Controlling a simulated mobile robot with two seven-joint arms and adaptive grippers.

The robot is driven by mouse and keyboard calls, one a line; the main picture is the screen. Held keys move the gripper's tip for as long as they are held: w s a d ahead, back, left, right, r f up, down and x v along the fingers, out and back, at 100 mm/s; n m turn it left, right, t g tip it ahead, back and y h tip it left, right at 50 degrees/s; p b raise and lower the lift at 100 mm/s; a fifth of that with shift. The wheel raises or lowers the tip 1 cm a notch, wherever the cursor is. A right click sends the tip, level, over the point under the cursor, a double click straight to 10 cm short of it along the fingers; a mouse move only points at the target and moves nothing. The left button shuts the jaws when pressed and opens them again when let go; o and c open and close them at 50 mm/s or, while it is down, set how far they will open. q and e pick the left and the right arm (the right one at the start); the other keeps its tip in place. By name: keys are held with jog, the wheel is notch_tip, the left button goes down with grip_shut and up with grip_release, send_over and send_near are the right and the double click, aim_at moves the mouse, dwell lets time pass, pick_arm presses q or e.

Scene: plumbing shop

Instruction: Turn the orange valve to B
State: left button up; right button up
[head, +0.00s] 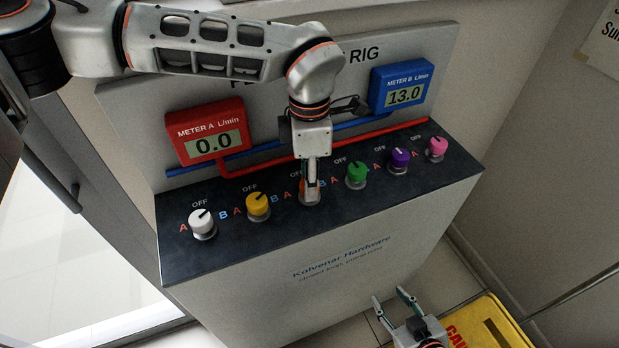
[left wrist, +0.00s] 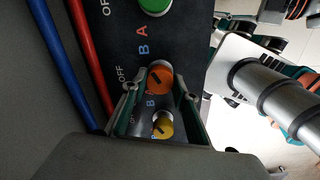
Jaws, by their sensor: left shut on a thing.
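The orange valve (left wrist: 160,76) is a round knob on the dark panel top, third from the left in the head view, where my gripper hides most of it. In the left wrist view it sits between the fingers of my left gripper (head: 311,190), which is shut on it from above. A dark pointer line shows on its top; I cannot tell which end marks the setting. Its blue B label (left wrist: 143,49) lies toward the green knob, and OFF lies behind it. My right gripper (head: 391,298) is open and empty, low in front of the panel.
White (head: 202,223), yellow (head: 258,206), green (head: 356,174), purple (head: 398,161) and pink (head: 436,148) knobs share the row. Red meter A (head: 205,132) reads 0.0; blue meter B (head: 401,87) reads 13.0. A yellow sign (head: 490,325) is at the lower right.

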dwell(0.4)
pick_arm(q)
jog(key=o, duration=1.1)
notch_tip(320, 180, up, 12)
